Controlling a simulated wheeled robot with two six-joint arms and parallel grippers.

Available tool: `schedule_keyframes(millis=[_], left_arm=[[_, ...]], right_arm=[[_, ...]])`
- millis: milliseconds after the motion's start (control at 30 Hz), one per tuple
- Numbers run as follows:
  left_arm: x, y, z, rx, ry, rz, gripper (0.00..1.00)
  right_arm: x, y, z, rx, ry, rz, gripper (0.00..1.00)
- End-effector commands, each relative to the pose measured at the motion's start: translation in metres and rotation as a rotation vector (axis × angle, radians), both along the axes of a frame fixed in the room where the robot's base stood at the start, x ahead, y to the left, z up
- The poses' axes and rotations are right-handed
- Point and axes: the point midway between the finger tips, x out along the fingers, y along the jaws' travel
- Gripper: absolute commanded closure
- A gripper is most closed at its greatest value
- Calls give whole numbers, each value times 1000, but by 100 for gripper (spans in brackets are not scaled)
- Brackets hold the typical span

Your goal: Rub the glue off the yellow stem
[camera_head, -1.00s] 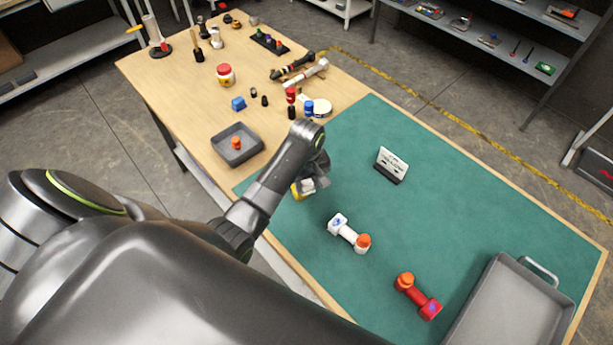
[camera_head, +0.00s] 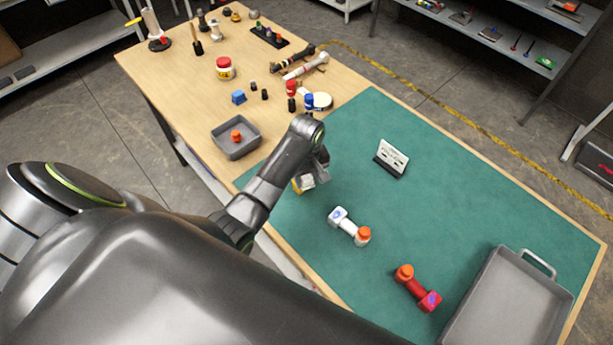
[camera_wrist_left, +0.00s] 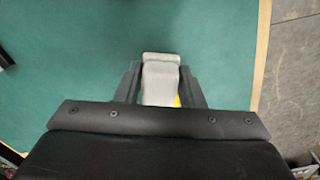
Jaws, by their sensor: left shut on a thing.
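My left gripper (camera_head: 317,174) is low over the near left part of the green mat (camera_head: 450,220). It is shut on a pale grey block (camera_head: 308,182). In the left wrist view the block (camera_wrist_left: 160,78) sits between the two fingers. A bit of the yellow stem (camera_head: 296,186) shows beside the block, and a sliver of yellow shows beneath the gripper in the wrist view. Most of the stem is hidden by my arm and the block. I cannot tell whether the block touches it, and I see no glue. My right gripper is not in view.
A small sign (camera_head: 391,157) stands behind. A grey tray (camera_head: 512,310) is at right, a smaller tray (camera_head: 240,149) at left.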

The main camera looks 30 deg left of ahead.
Motion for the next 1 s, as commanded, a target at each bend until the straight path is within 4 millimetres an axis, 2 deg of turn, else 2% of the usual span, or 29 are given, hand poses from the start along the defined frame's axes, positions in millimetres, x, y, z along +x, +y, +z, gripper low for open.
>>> schedule_keyframes(millis=[800,1000], left_arm=[[0,0,-17,-1,1,0,86],[1,4,-16,1,0,0,86]], right_arm=[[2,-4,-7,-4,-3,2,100],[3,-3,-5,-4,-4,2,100]])
